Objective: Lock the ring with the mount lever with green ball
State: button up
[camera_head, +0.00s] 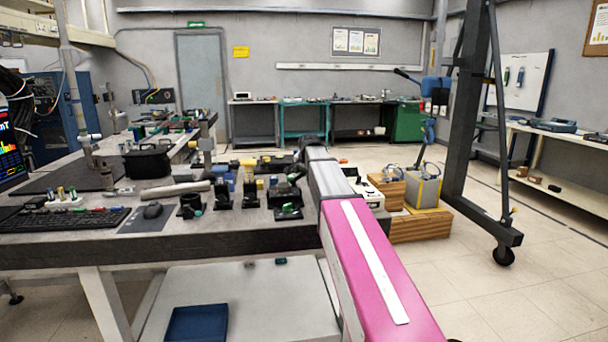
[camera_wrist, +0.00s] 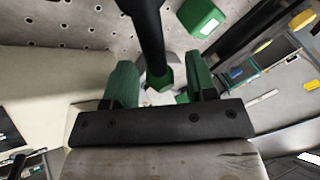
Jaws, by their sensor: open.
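In the wrist view my gripper (camera_wrist: 160,82) has its two green fingers apart. A black lever (camera_wrist: 150,35) comes down from the top of the view, and its green faceted tip (camera_wrist: 160,79) shows between the fingers, with a gap visible on either side. I cannot tell their depth apart. In the head view my arm reaches over the bench's right end, and the fingers are hidden there. A black mount with a green part (camera_head: 288,209) stands by the arm. I cannot make out the ring in either view.
A green block (camera_wrist: 202,17) lies beyond the right finger in the wrist view. Several small black mounts, one with yellow parts (camera_head: 248,190), stand left of my arm on the bench (camera_head: 100,243).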

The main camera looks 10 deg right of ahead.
grip_shut()
jog(key=shift+s+d+m+h, duration=0.3)
jog(key=shift+s+m+h, duration=0.25)
jog(key=shift+m, duration=0.5)
jog(key=shift+s+d+m+h, duration=0.3)
jog(key=shift+s+m+h, duration=0.25)
jog(key=shift+m, duration=0.5)
grip_release()
